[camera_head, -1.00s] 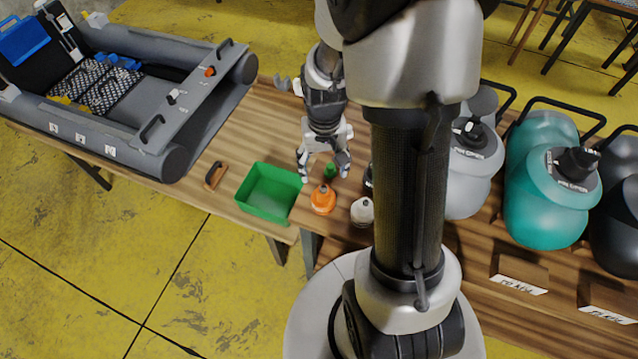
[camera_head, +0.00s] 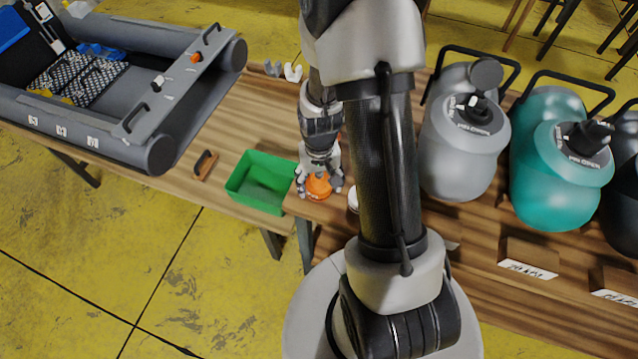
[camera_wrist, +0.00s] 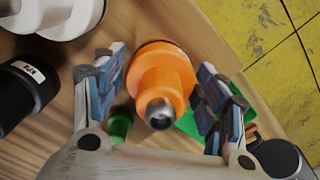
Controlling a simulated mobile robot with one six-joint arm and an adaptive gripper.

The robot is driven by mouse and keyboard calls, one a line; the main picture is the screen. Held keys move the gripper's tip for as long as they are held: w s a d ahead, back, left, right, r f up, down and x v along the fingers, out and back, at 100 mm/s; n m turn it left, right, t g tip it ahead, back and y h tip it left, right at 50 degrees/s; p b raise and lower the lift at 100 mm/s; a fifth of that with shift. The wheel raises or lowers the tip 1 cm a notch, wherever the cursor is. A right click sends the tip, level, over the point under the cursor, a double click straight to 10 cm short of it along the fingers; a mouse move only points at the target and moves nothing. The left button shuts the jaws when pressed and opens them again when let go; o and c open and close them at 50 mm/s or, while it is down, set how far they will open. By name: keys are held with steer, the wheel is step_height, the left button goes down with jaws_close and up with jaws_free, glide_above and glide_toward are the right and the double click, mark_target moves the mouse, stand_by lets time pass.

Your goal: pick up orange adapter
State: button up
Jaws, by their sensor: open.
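The orange adapter (camera_head: 319,186) stands on the wooden table, close to its front edge, just right of the green tray. My gripper (camera_head: 319,190) is over it, pointing down. In the wrist view the orange adapter (camera_wrist: 161,82) lies between the two open fingers of my gripper (camera_wrist: 160,95), with a gap on each side. Its grey metal tip faces the camera. In the head view my fingers partly cover the adapter.
A green tray (camera_head: 240,190) stands to the left. In the wrist view a green part (camera_wrist: 120,124), a white part (camera_wrist: 68,18) and a black part (camera_wrist: 24,92) are close by. Grey (camera_head: 460,150) and teal (camera_head: 560,165) pumps stand right. A grey boat (camera_head: 180,115) is at left.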

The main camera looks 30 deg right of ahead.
steer(key=shift+f, duration=0.15)
steer(key=c, duration=0.9)
